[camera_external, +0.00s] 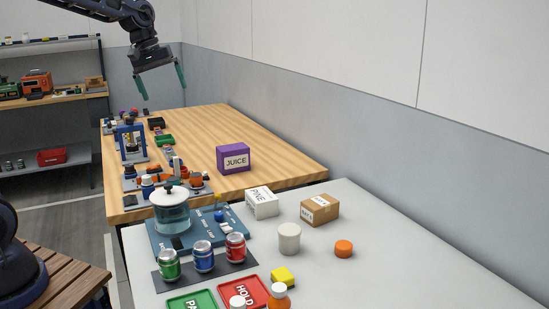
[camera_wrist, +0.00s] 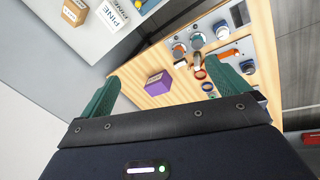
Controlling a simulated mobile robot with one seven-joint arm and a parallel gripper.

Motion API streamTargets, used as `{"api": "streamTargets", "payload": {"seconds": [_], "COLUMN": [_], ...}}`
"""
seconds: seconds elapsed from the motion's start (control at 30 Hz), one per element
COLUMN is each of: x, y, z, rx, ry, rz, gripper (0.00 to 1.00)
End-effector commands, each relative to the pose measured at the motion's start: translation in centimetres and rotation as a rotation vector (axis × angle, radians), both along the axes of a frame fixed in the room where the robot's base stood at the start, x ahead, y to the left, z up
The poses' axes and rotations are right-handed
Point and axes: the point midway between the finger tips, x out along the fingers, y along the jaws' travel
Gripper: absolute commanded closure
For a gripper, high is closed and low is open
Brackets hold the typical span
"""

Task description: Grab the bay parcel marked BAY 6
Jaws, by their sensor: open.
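A brown cardboard parcel (camera_external: 320,209) with small white labels sits on the pale grey table; its lettering is too small to read, so I cannot confirm BAY 6. It also shows at the top left of the wrist view (camera_wrist: 74,12). A white box marked PINE (camera_external: 262,203) stands just left of it, apart from it. My gripper (camera_external: 162,84) has green fingers spread apart and empty. It is high above the far part of the wooden table, well away from the parcel. In the wrist view the fingers (camera_wrist: 162,72) have nothing between them in contact.
A purple JUICE box (camera_external: 233,158) stands on the wooden table (camera_external: 270,150). Several cans, a glass jar (camera_external: 171,212) and trays crowd the left. The grey table is clear to the right.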

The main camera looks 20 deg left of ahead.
Motion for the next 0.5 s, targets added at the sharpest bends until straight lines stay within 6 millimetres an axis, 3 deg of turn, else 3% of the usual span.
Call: {"api": "streamTargets", "payload": {"seconds": [0.2, 0.5], "x": [4.4, 8.9], "y": [-6.4, -15.7], "z": [-2.3, -6.7], "rx": [-0.037, -0.073], "ry": [0.081, 0.196], "rz": [0.065, 0.162], "gripper": [0.00, 0.00]}}
